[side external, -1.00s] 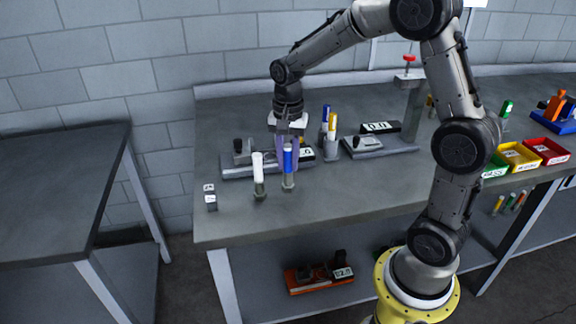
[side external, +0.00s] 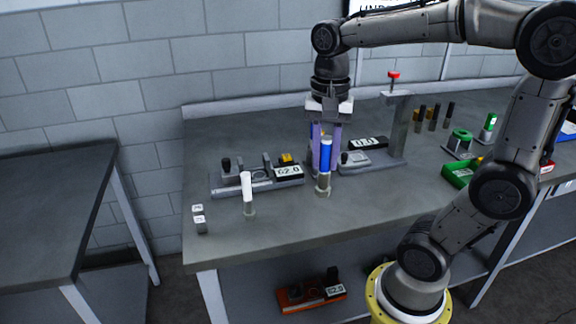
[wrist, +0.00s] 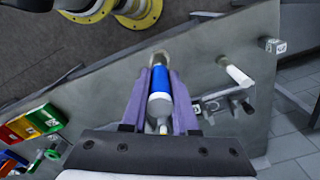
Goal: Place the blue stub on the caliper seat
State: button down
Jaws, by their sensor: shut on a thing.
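The blue stub (side external: 326,155) stands upright between the purple fingers of my gripper (side external: 325,150). It also shows between the fingers in the wrist view (wrist: 160,80), with a white end toward the camera. A pale metallic piece (side external: 323,184) is below it; I cannot tell whether it is part of the stub or a separate stand. A low grey caliper-like fixture (side external: 250,188) with upright jaws and a G2.0 display is left of my gripper, apart from the stub. I cannot single out its seat.
A white stub (side external: 247,187) stands at front left. Small white-topped blocks (side external: 200,220) are near the table's left edge. A grey gauge stand with a red knob (side external: 393,75) is at right, its display behind my gripper's right side. A green tray (side external: 458,175) lies farther right.

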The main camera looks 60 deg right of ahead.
jog(key=w+d+r+m, duration=0.1)
jog(key=w+d, duration=0.2)
jog(key=w, duration=0.5)
jog(key=w+d+r+m, duration=0.1)
jog(key=w+d, duration=0.2)
jog(key=w, duration=0.4)
jog(key=shift+m, duration=0.7)
jog(key=shift+w+d+f, duration=1.05)
jog(key=shift+w+f, duration=0.6)
jog(key=shift+f, duration=0.55)
jog(key=shift+w+d+f, duration=1.05)
jog(key=shift+w+f, duration=0.65)
jog(key=shift+f, duration=0.55)
jog(key=shift+w+d+f, duration=1.05)
jog(key=shift+w+f, duration=0.6)
jog(key=shift+f, duration=0.55)
jog(key=shift+f, duration=0.2)
jog(key=c, duration=0.7)
grip_release()
jog(key=shift+r, duration=0.1)
